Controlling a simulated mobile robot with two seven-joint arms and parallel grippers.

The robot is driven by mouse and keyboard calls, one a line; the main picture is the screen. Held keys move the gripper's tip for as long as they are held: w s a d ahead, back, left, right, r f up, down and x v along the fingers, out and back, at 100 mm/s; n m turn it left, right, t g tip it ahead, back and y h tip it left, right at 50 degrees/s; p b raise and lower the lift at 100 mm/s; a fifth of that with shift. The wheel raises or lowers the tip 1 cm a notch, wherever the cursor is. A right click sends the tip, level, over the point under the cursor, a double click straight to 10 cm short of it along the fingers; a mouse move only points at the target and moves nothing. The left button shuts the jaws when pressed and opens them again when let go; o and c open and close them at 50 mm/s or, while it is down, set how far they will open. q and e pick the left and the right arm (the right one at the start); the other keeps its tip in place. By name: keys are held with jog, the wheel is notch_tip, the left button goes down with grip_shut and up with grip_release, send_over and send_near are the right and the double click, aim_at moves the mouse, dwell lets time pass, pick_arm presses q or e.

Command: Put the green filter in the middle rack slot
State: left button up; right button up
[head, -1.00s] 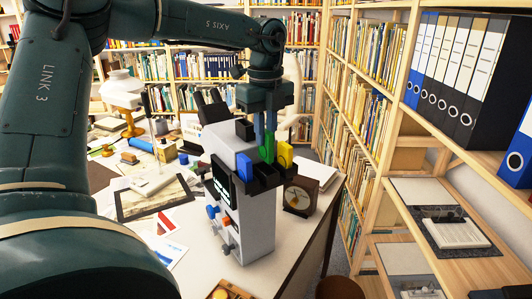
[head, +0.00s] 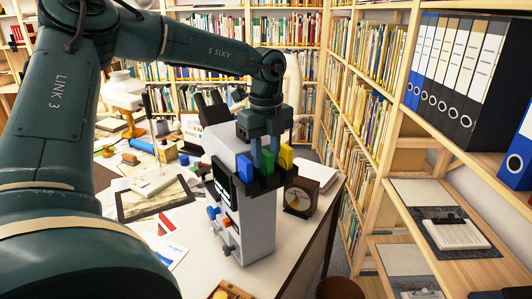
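The green filter (head: 267,163) stands upright in the middle of the black rack (head: 262,184) on top of the grey instrument, between the blue filter (head: 245,167) and the yellow filter (head: 286,157). Its lower end is hidden by the rack's front, so I cannot tell how deep it sits. My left gripper (head: 266,154) points down from above, its two fingers on either side of the green filter's upper part. Whether the fingers press on it or stand slightly apart from it I cannot tell. My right gripper is not in the head view.
The grey instrument (head: 258,225) stands on the white desk (head: 297,240). A square dial clock (head: 299,198) is close behind its right side. A clipboard (head: 155,195) and papers lie to the left. Wooden shelves (head: 445,210) rise on the right.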

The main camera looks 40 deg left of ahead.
aim_at(266, 153)
pick_arm(q)
jog(key=shift+o, duration=0.4)
notch_tip(266, 153, up, 12)
jog(key=shift+r, duration=0.2)
jog(key=shift+s+f, duration=0.1)
dwell(0.6)
